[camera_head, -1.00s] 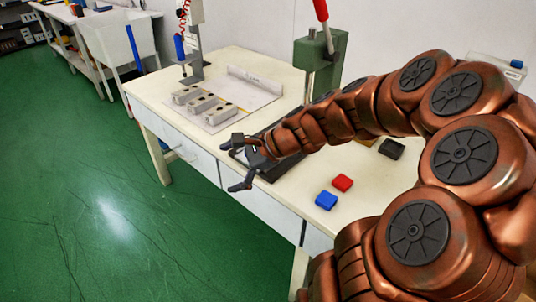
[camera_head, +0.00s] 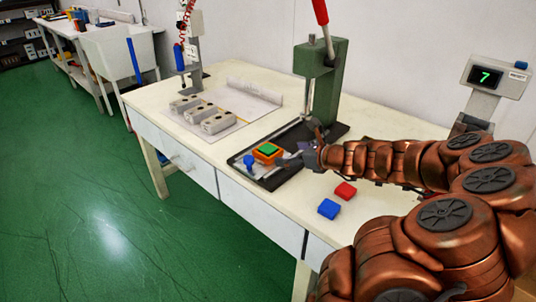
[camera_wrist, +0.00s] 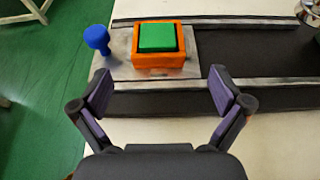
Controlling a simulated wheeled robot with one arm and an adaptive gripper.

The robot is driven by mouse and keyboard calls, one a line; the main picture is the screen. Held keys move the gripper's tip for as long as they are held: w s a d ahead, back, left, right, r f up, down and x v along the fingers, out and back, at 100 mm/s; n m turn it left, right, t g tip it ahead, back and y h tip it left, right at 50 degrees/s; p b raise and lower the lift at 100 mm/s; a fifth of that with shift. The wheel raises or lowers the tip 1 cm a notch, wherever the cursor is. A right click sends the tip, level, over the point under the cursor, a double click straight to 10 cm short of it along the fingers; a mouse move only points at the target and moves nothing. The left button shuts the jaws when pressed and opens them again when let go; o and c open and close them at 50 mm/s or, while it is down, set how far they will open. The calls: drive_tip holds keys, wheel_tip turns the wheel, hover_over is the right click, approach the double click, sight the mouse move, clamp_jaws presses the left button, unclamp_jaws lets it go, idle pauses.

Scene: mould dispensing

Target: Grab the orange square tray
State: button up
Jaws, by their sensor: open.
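The orange square tray (camera_head: 268,153) sits on a grey metal plate on a black base on the table. A green block (camera_head: 266,148) lies inside it. A blue knob (camera_head: 249,160) stands on the plate beside the tray. In the wrist view the tray (camera_wrist: 158,60) is ahead of my gripper (camera_wrist: 161,92), roughly centred between the fingers, with the green block (camera_wrist: 158,38) in it and the blue knob (camera_wrist: 97,38) to its left. My gripper (camera_head: 300,146) is open and empty, apart from the tray, and to its right in the head view.
A green press (camera_head: 325,85) with a red handle stands behind the base. Red (camera_head: 345,191) and blue (camera_head: 328,209) blocks lie at the front right. Grey moulds (camera_head: 203,116) lie at the back left. A display (camera_head: 486,77) reads 7.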

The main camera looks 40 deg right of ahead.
sight(276, 154)
drive_tip(key=x, duration=0.3)
drive_tip(key=shift+w+a+f, duration=0.1)
drive_tip(key=shift+a+f, duration=0.1)
drive_tip(key=shift+f, duration=0.15)
drive_tip(key=shift+x, duration=0.75)
drive_tip(key=c, duration=1.3)
drive_tip(key=shift+c, duration=0.2)
